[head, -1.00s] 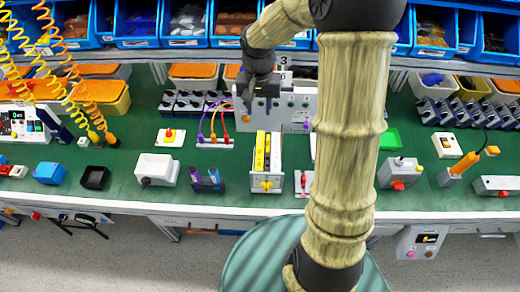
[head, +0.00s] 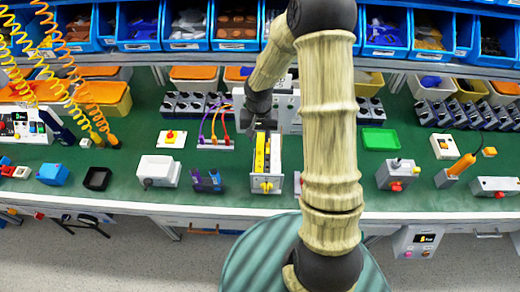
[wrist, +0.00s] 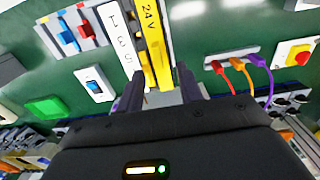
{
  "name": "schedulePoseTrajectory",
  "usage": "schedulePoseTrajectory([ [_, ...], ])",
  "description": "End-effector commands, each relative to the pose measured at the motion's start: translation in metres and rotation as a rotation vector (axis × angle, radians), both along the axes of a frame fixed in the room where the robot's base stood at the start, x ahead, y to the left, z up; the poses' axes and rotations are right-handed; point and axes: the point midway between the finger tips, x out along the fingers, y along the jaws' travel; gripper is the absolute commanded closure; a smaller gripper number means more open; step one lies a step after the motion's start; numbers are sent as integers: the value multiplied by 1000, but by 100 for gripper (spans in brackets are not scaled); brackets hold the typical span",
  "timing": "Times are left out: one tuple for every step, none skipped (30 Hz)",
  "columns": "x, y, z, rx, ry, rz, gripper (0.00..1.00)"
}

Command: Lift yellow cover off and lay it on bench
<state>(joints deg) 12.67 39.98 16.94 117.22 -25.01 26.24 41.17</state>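The yellow cover (head: 260,150) is a long yellow strip on top of an upright pale switch box (head: 277,150) in the middle of the bench. A yellow knob (head: 267,186) is on the box's front face. In the wrist view the yellow strip (wrist: 154,45) is marked "24 V" and lies beside a white numbered strip (wrist: 124,40). My gripper (head: 263,125) is at the far end of the box. In the wrist view my gripper (wrist: 160,88) has its fingers apart, with the yellow strip's near end between or just beyond them. I cannot tell whether they touch it.
The green bench (head: 225,160) has clear patches left of the box. A green tray (head: 380,139) is at right. My arm hides the area just right of the box.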

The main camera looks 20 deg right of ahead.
Motion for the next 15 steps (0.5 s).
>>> schedulePoseTrajectory([
  [0, 0, -2, -1, 1, 0, 64],
  [0, 0, -3, -1, 0, 0, 64],
  [0, 0, -3, 0, 0, 0, 64],
  [0, 0, -3, 0, -1, 0, 64],
  [0, 0, -3, 0, -1, 0, 64],
  [0, 0, -3, 0, -1, 0, 64],
  [0, 0, -3, 0, -1, 0, 64],
  [0, 0, -3, 0, -1, 0, 64],
  [0, 0, -3, 0, -1, 0, 64],
  [0, 0, -3, 0, 0, 0, 64],
  [0, 0, -4, 0, 0, 0, 64],
  [-1, 0, -5, 0, 1, 0, 64],
  [-1, 0, -7, 0, 1, 0, 64],
  [-1, 0, -9, 1, 2, 1, 64],
  [-2, 0, -12, 0, 3, 2, 64],
])
